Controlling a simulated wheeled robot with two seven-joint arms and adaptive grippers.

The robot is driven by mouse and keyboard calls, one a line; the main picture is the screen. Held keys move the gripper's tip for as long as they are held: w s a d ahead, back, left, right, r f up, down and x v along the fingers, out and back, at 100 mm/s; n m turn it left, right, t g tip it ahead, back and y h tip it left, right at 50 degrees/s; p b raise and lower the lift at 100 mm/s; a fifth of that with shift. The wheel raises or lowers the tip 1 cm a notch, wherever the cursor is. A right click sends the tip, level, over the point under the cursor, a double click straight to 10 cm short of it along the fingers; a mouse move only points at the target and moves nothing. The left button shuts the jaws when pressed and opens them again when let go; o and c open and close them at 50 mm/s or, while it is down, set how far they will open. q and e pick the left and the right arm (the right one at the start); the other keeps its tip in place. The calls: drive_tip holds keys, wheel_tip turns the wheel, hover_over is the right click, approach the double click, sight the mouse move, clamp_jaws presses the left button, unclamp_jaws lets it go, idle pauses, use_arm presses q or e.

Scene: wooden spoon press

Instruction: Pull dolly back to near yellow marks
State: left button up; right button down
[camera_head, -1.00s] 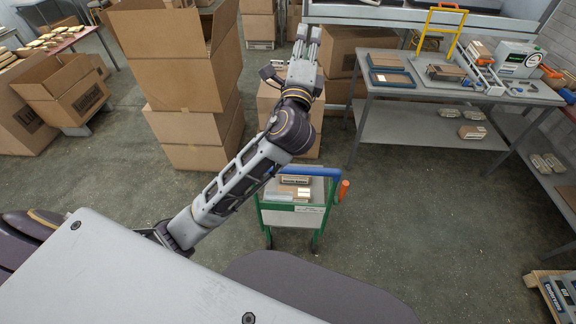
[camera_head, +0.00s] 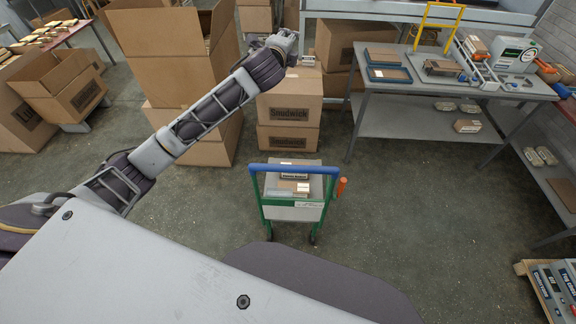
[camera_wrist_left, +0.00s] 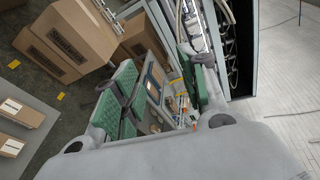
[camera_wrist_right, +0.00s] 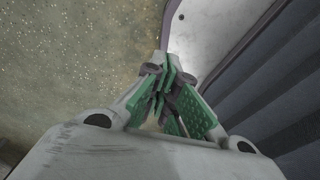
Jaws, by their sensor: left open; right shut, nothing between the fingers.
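The dolly (camera_head: 293,169) stands upright on the floor in the middle of the head view. It has a blue handle bar, a green frame and a grey deck bearing small boxes (camera_head: 294,175). My left gripper (camera_head: 284,42) is raised well beyond the handle, apart from it, in front of stacked cartons. In the left wrist view its green-padded fingers (camera_wrist_left: 163,88) are spread with nothing gripped. My right gripper (camera_wrist_right: 170,92) is shut and empty above the floor; the head view does not show it. Small yellow marks (camera_wrist_left: 60,96) lie on the floor in the left wrist view.
A grey workbench (camera_head: 450,88) is at the back right. A low pallet of cases (camera_head: 550,285) sits at lower right. Floor right of the dolly is clear.

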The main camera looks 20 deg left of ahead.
use_arm(q)
drive_tip(key=a+f+n+g, duration=0.2)
drive_tip(key=a+f+g, duration=0.2)
drive_tip(key=f, duration=0.4)
drive_tip(key=n+g+h, duration=0.2)
drive_tip(key=g+h, duration=0.5)
drive_tip(key=g, duration=0.6)
approach(289, 169)
wheel_tip(289, 169, up, 5)
drive_tip(key=shift+s+a+f, duration=0.2)
drive_tip(key=shift+s+a, duration=0.15)
drive_tip(key=shift+a, duration=0.2)
use_arm(e)
drive_tip(key=shift+s+a, duration=0.75)
drive_tip(key=shift+s, duration=0.05)
use_arm(q)
drive_tip(key=shift+d+f, duration=0.1)
drive_tip(key=x, duration=0.4)
drive_tip(key=p+x, duration=0.1)
drive_tip(key=x, duration=0.8)
drive_tip(key=shift+w+a+f+p, duration=0.1)
drive_tip(key=shift+w+a+p, duration=0.05)
drive_tip(key=shift+a+p, duration=0.2)
drive_tip(key=shift+w+d+f, duration=0.1)
drive_tip(key=shift+d+f, duration=0.15)
drive_tip(key=shift+f, duration=0.05)
use_arm(e)
drive_tip(key=shift+r, duration=0.7)
use_arm(q)
drive_tip(key=shift+t, duration=0.3)
